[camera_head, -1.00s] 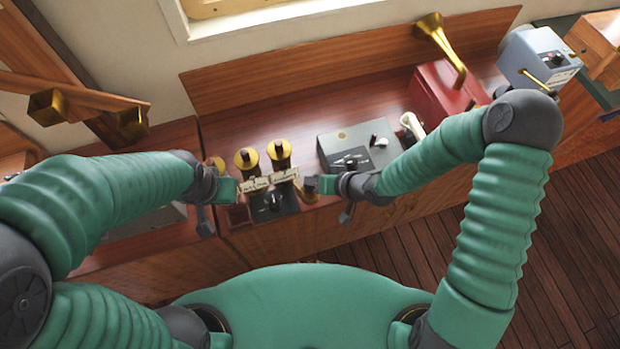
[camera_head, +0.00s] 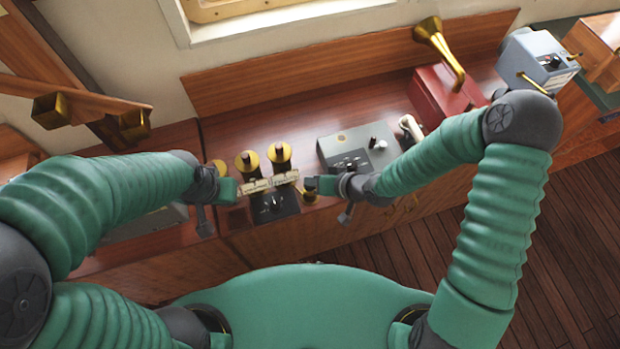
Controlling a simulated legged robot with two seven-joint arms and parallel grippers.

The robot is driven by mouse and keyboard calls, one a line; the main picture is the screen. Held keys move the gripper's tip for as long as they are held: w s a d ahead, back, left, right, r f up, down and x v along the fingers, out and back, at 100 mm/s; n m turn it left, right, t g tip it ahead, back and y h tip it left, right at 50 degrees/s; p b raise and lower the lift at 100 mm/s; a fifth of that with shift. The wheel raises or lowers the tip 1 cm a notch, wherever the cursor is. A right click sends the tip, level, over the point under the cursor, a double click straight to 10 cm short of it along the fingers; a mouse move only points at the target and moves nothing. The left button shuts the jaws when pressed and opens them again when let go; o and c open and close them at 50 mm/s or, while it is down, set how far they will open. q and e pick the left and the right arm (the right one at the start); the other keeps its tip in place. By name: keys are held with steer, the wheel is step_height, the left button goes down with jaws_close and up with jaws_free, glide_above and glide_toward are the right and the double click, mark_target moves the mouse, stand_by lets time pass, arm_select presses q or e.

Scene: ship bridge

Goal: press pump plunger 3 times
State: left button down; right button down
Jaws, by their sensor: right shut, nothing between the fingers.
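My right gripper (camera_head: 314,185) is shut and empty above the console's front edge. A small brass knob (camera_head: 310,197) shows just below its fingertips. It may be the pump plunger, but I cannot tell for sure, nor whether the gripper touches it. My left gripper (camera_head: 229,190) is left of these fittings, low over the console. Its fingers are too small and dark to read. Another brass fitting (camera_head: 217,167) is partly hidden behind it.
A dark switch panel (camera_head: 274,204) lies between my grippers. A grey control box (camera_head: 345,147) stands behind my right gripper. A red box (camera_head: 440,92) with a brass horn (camera_head: 437,40) and a blue-grey box (camera_head: 535,58) are farther right. The wooden console top (camera_head: 300,110) behind the fittings is clear.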

steer(key=shift+r+p, duration=0.95)
steer(key=shift+r, duration=0.2)
step_height(320, 180, up, 5)
steer(key=p, duration=0.4)
steer(key=shift+p, duration=0.35)
stand_by(1.6)
